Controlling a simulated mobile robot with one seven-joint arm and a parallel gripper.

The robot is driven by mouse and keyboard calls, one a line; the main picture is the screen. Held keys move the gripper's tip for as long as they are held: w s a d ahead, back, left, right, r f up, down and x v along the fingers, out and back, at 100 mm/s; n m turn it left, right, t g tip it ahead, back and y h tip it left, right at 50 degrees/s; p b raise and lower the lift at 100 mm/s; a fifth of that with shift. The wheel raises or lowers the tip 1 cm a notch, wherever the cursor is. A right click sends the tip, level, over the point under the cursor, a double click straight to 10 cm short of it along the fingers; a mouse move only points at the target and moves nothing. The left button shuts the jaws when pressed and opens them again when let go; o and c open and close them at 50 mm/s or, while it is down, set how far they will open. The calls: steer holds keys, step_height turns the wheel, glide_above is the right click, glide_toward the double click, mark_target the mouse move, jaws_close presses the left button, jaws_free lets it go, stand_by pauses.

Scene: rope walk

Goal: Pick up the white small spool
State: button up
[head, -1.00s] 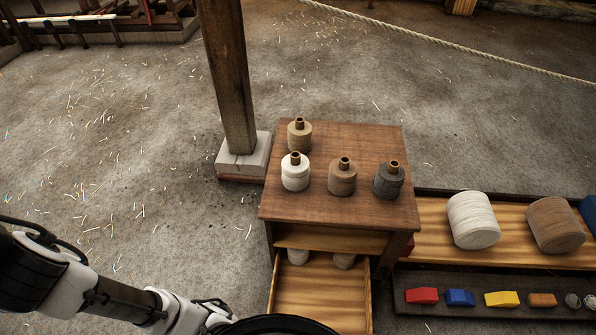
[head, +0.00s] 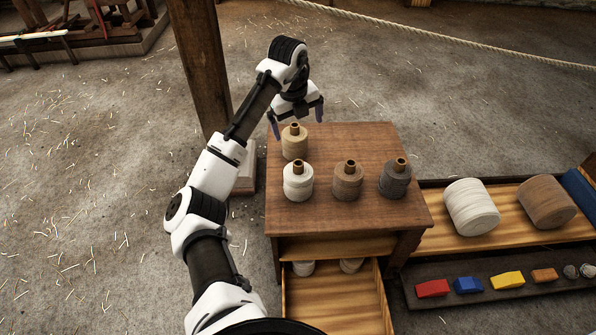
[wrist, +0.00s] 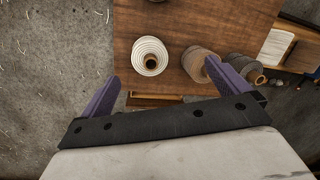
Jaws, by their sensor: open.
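The white small spool (head: 298,186) stands upright at the front left of the wooden table top, its brown core pointing up. It also shows in the wrist view (wrist: 148,50), between and beyond my two purple fingers. The white spool is untouched.
A brown spool (head: 347,184) and a dark grey spool (head: 395,181) stand right of the white one. An open drawer (head: 335,305) juts out below the table top (head: 370,138). A wooden post (head: 203,70) rises at the left. Large spools (head: 472,207) lie on a low shelf at right.

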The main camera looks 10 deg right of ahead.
mark_target(298, 163)
steer(key=shift+m+g+y, duration=0.8)
steer(key=f, duration=0.3)
steer(key=s+f+b, duration=0.1)
steer(key=f, duration=0.2)
steer(key=a+f, duration=0.1)
steer(key=f, duration=0.2)
steer(key=shift+s+f, duration=0.4)
steer(key=shift+s+d+f, duration=0.1)
steer(key=shift+d+f, duration=0.05)
steer(key=shift+f, duration=1.4)
steer(key=shift+s+d+f, duration=0.1)
steer(key=shift+d+f, duration=0.05)
steer(key=shift+f, duration=1.4)
steer(key=shift+r, duration=0.1)
steer(key=c, duration=1.1)
steer(key=shift+c, duration=0.2)
